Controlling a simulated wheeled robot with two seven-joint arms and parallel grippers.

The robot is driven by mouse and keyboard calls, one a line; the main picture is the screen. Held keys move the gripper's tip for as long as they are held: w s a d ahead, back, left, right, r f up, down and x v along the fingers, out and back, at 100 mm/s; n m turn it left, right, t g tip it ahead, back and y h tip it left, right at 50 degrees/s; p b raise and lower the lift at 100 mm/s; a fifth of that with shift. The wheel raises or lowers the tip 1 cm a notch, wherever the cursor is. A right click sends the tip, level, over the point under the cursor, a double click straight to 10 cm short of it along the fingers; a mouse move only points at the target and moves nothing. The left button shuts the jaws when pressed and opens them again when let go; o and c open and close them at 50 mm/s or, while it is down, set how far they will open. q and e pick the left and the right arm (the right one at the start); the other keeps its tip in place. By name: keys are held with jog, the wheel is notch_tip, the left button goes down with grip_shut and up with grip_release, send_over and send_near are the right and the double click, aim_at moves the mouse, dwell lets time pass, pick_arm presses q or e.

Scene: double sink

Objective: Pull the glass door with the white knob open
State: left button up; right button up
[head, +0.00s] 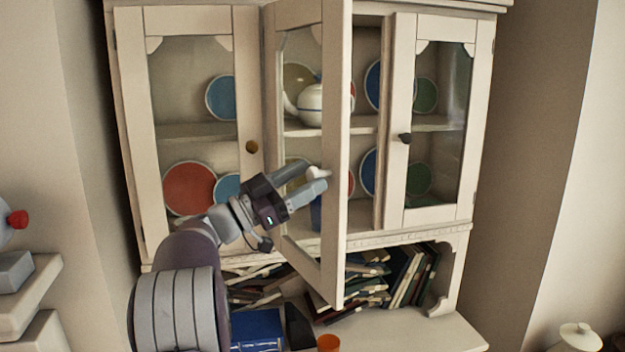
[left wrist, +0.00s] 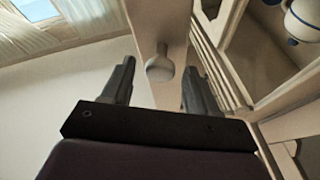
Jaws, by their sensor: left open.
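The glass door (head: 336,235) in the middle of the cabinet stands swung well open toward me. Its white knob (head: 318,173) sits on the door's free-edge stile. My left gripper (head: 313,179) is open at the knob, one finger on each side of it. In the left wrist view the knob (left wrist: 159,67) shows between the two spread fingertips (left wrist: 158,72), with visible gaps on both sides. The door's stile (left wrist: 160,25) rises behind it there. My right gripper is not in view.
The left door with a brown knob (head: 252,147) and the right door with a black knob (head: 404,138) are shut. Plates and a white teapot (head: 311,105) stand inside. Books (head: 405,275), a blue box (head: 257,328) and an orange cup (head: 329,342) are below.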

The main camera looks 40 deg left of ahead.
pick_arm(q)
jog(key=b+v, duration=0.3)
jog(key=v, duration=0.7)
jog(key=shift+s+a+b, duration=0.15)
jog(key=shift+s+b, duration=0.1)
jog(key=shift+b, duration=0.05)
